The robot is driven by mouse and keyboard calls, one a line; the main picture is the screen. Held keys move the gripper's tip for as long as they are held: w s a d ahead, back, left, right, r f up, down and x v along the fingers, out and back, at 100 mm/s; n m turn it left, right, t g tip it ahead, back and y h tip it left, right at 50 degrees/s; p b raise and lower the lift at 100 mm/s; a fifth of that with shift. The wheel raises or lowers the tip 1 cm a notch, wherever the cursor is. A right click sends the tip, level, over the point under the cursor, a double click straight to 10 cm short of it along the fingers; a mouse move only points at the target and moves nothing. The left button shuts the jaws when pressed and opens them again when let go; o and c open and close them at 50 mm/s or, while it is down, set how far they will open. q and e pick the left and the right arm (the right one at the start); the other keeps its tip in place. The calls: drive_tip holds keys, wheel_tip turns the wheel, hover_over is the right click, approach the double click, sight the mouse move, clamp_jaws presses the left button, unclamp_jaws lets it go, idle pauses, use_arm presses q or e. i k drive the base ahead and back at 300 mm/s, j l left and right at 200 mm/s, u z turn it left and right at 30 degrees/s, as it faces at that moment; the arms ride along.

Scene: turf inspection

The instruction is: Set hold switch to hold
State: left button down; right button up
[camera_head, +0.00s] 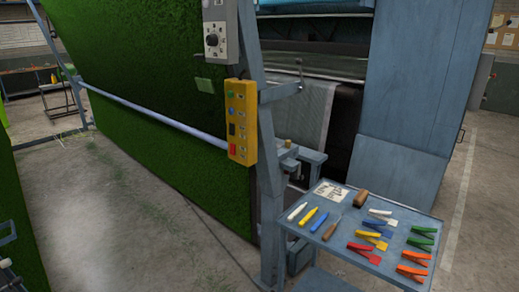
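A yellow control box (241,122) is fixed to the blue-grey post right of the green turf. Down its face are a green control, a blue control, a black switch-like control (231,128) and a red control (232,148), with small labels beside them that are too small to read. I cannot tell which one is the hold switch or how it is set. Neither of my grippers shows clearly in this view.
A blue-grey side table (342,249) at the lower right bears markers, coloured clips and a brush (361,198). A tall green turf sheet (140,60) hangs behind a pale horizontal bar (160,118). Concrete floor (120,220) lies open in front of the turf.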

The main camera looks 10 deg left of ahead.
sight(232, 145)
drive_tip(key=i+j+z, duration=0.9)
drive_tip(key=j, duration=0.4)
drive_tip(key=j+z, duration=0.1)
drive_tip(key=j, duration=0.45)
drive_tip(key=i, duration=0.05)
